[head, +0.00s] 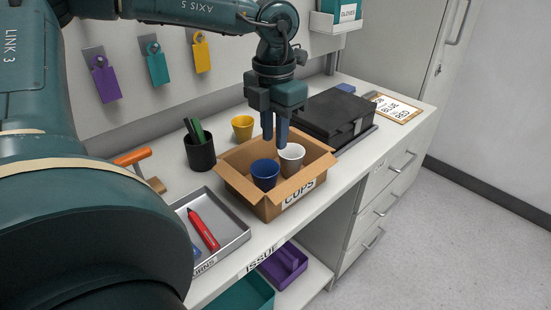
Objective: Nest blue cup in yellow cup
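The blue cup (265,175) stands in the front left part of an open cardboard box (268,206) labelled CUPS. A white cup (291,158) stands beside it in the same box, to the right. The yellow cup (242,128) stands outside the box on the counter, behind it and to the left. My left gripper (275,140) points down over the box, with its fingertips above and behind the blue cup and close to the white cup in the picture. Its fingers look apart, with nothing between them. My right gripper is not in view.
A black pen holder (200,153) stands left of the box. A grey tray (222,232) with a red marker lies front left. A black case (333,116) and a clipboard (398,108) lie to the right. The box's flaps stick outward.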

